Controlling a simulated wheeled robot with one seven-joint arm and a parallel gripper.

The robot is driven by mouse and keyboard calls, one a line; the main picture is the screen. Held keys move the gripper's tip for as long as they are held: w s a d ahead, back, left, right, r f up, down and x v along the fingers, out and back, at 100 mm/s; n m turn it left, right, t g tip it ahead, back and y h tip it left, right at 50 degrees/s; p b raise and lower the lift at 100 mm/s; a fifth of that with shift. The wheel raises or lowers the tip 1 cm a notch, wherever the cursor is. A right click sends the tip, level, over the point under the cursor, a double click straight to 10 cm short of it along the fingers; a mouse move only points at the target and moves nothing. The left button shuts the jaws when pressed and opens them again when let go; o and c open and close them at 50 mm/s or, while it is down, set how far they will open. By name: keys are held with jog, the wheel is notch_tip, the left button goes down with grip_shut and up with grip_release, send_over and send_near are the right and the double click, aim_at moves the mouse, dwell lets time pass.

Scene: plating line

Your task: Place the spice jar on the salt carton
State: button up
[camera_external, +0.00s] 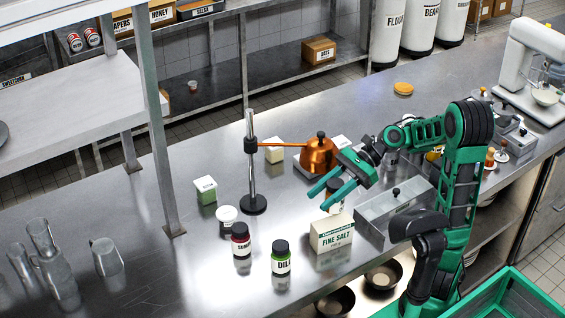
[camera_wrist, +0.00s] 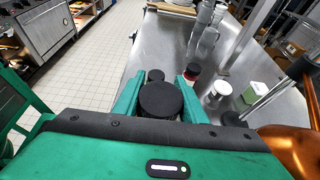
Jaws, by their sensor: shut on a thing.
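The spice jar (camera_external: 335,204) has a black lid and is partly hidden behind my fingers in the external view. My gripper (camera_external: 318,200) is shut on it. In the wrist view its round black lid (camera_wrist: 161,101) sits between the two green fingers. The salt carton (camera_external: 331,234), white with a green band and "FINE SALT" on it, stands on the steel counter in front of and below my gripper. The jar is just behind the carton in the external view; its height above the counter is hard to tell. I cannot make out the carton in the wrist view.
A red jar (camera_external: 241,240) and a green dill jar (camera_external: 281,258) stand left of the carton. A white cup (camera_external: 227,216), a stand (camera_external: 253,205) and a copper kettle (camera_external: 318,158) are farther back. A steel bin (camera_external: 385,213) is close on the carton's right.

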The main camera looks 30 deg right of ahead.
jog(key=shift+s+f, duration=0.1)
jog(key=shift+f, duration=2.2)
jog(key=o, duration=1.2)
jog(key=v, duration=1.2)
